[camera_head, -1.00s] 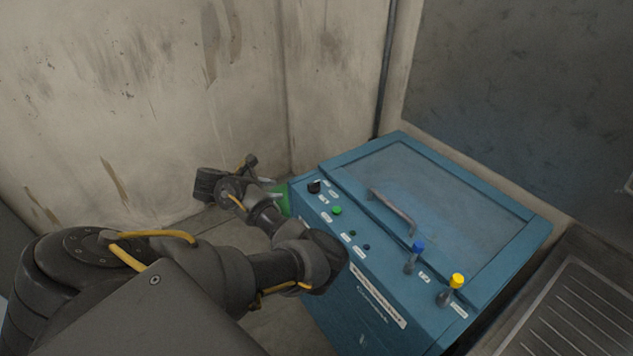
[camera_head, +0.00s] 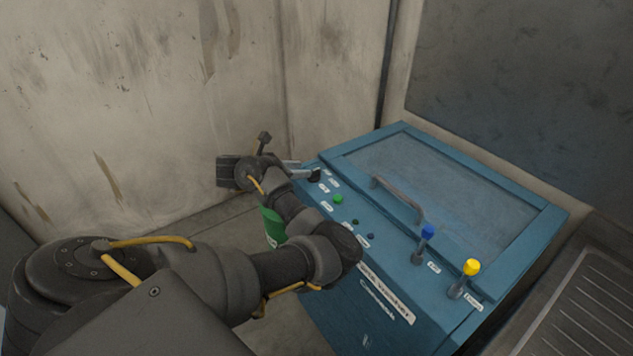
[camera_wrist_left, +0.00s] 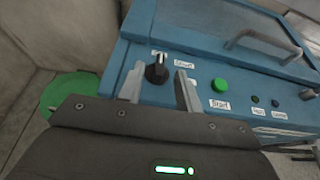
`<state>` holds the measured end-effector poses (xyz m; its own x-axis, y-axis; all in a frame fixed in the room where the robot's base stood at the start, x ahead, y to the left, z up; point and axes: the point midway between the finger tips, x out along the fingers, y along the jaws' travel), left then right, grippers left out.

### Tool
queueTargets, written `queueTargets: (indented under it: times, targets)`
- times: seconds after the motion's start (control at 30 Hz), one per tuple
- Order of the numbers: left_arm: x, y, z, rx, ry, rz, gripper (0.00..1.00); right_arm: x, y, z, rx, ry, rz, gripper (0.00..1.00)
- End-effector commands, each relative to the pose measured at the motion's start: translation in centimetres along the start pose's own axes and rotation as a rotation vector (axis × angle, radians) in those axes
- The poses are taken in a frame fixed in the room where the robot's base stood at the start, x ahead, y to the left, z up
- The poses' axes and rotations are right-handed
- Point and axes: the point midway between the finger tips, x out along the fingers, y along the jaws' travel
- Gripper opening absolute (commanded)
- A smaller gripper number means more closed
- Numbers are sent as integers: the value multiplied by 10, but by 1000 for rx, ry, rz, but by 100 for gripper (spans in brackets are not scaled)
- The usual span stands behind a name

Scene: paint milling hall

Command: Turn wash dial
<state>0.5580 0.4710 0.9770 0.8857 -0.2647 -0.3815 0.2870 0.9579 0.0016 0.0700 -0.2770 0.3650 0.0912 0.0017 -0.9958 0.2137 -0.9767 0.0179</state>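The wash dial is a black knob with a pale pointer (camera_wrist_left: 157,69) on the blue machine's panel, near its left end. It also shows in the head view (camera_head: 314,175), just beyond my left fingertips. My left gripper (camera_wrist_left: 158,88) is open. In the wrist view its two fingers reach toward the panel, one on each side of the dial. I cannot tell whether either finger touches it. In the head view the left gripper (camera_head: 293,167) is at the machine's left corner. My right gripper is not in view.
The blue machine (camera_head: 470,225) has a lid with a grey handle (camera_head: 398,200). Its panel carries a green button (camera_head: 338,199), a blue-topped lever (camera_head: 427,232) and a yellow-topped lever (camera_head: 471,268). A green object (camera_head: 272,226) stands left of it. A wall (camera_head: 150,100) is close behind.

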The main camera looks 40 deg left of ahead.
Motion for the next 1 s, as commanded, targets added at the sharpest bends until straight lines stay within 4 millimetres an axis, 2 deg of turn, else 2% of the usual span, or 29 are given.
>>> queueTargets:
  times: [0.03, 0.1, 0.4, 0.63, 1.0]
  targets:
    - [8, 0, -10, 4, 4, -1, 35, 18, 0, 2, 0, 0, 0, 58]
    - [16, -2, -10, 3, 4, -2, 35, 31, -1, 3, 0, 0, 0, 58]
    - [43, -2, -6, 2, 4, -3, 35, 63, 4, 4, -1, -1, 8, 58]
    - [64, -2, -1, -3, 0, -3, 35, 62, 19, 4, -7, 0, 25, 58]
    - [68, -3, -1, 0, 1, -3, 35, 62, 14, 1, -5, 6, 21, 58]
